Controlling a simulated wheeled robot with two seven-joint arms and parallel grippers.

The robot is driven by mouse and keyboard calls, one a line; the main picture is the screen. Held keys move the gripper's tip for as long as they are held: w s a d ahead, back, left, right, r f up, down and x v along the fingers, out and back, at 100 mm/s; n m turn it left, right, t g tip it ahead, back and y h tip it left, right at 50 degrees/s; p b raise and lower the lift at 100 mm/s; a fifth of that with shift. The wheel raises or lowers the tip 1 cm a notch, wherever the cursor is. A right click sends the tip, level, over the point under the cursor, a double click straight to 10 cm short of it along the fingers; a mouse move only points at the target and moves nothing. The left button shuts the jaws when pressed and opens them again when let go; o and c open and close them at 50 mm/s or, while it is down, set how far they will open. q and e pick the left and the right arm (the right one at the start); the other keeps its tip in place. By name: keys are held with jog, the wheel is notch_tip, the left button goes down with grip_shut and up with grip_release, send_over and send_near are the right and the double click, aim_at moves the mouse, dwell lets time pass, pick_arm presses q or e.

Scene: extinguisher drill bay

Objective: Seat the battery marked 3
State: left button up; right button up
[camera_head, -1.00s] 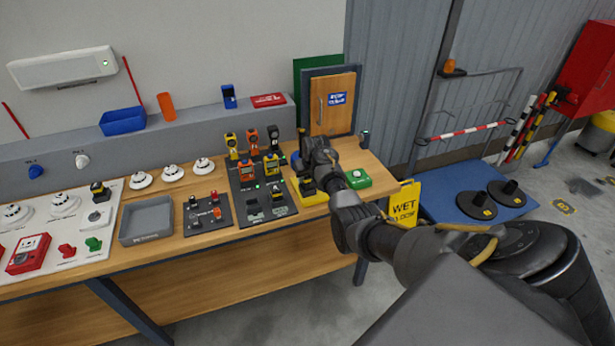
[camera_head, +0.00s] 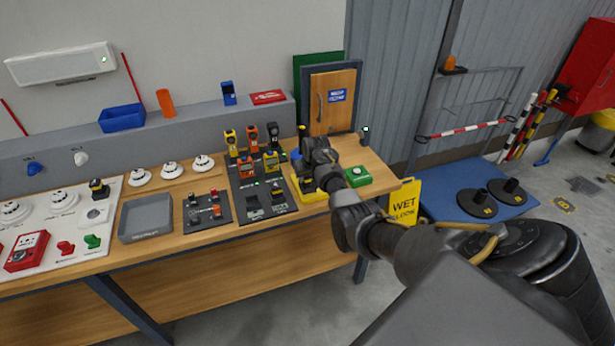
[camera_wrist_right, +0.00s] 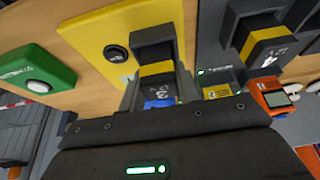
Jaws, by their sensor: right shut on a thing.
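My right gripper (camera_head: 307,178) is low over a yellow plate (camera_head: 313,196) near the bench's right end. In the right wrist view the gripper (camera_wrist_right: 158,92) is shut on a dark battery with a yellow band (camera_wrist_right: 156,70). A blue part shows between the fingers. The battery's far end is at a dark upright holder (camera_wrist_right: 152,42) on the yellow plate; I cannot tell how deep it sits, and its number is not legible. Another dark, yellow-banded battery (camera_wrist_right: 268,40) stands on the dark board (camera_head: 243,215) beside the plate. My left gripper is not in view.
A green box with a white button (camera_head: 357,177) stands right of the plate. Orange and yellow handheld devices (camera_head: 248,168) stand on the dark board. A switch panel (camera_head: 207,208) and grey tray (camera_head: 146,220) lie left. A small wooden door (camera_head: 333,105) stands behind.

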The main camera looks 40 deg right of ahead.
jog(key=shift+f, duration=0.1)
jog(key=o, duration=1.6)
notch_tip(320, 180, up, 3)
jog(key=p, duration=0.2)
jog(key=shift+f+p, duration=0.15)
jog(key=shift+p, duration=0.2)
jog(key=shift+r, duration=2.15)
